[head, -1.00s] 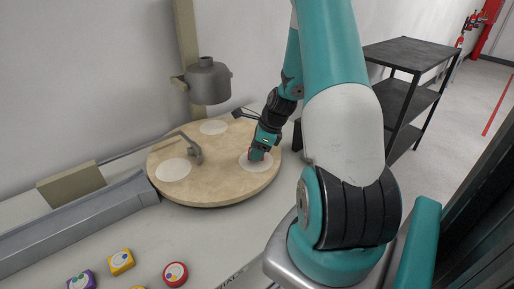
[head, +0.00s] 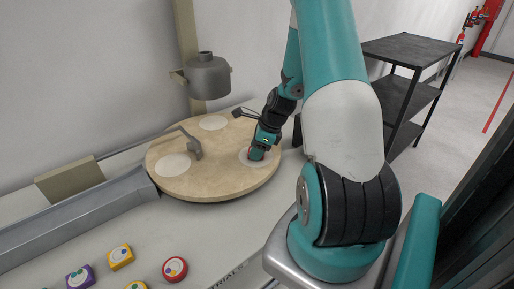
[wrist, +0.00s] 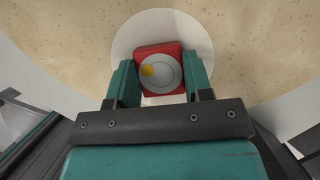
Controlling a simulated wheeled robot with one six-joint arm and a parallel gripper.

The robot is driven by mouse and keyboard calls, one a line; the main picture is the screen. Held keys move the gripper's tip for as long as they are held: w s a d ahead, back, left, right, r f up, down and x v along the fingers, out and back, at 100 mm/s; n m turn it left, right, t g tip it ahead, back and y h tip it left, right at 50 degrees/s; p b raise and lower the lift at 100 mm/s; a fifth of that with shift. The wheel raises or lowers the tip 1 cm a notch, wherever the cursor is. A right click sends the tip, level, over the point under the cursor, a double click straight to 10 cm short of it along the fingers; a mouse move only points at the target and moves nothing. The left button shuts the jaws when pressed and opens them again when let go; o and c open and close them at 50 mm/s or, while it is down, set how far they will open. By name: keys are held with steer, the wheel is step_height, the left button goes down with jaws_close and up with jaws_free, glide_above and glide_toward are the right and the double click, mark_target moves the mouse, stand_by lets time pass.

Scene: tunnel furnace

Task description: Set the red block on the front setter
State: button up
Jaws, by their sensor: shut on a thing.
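The red block (wrist: 174,49) has a pale round face with a yellow dot on top. My gripper (wrist: 159,84) is shut on it, one teal finger on each side. In the head view my gripper (head: 257,153) is low over the right-hand white setter (head: 247,161) on the round tan turntable (head: 215,180); only a little red shows there. I cannot tell whether the block touches the setter.
Two other bare white setters lie at the turntable's left (head: 173,165) and back (head: 213,122). A bent grey arm (head: 193,143) reaches over the turntable, and a grey hood (head: 207,77) hangs behind it. Yellow (head: 121,257), purple (head: 80,277) and round red (head: 174,269) pieces lie in front.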

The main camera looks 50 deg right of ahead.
steer(key=o, duration=1)
steer(key=v, duration=1.7)
steer(key=shift+s+r, duration=0.1)
steer(key=shift+r, duration=0.1)
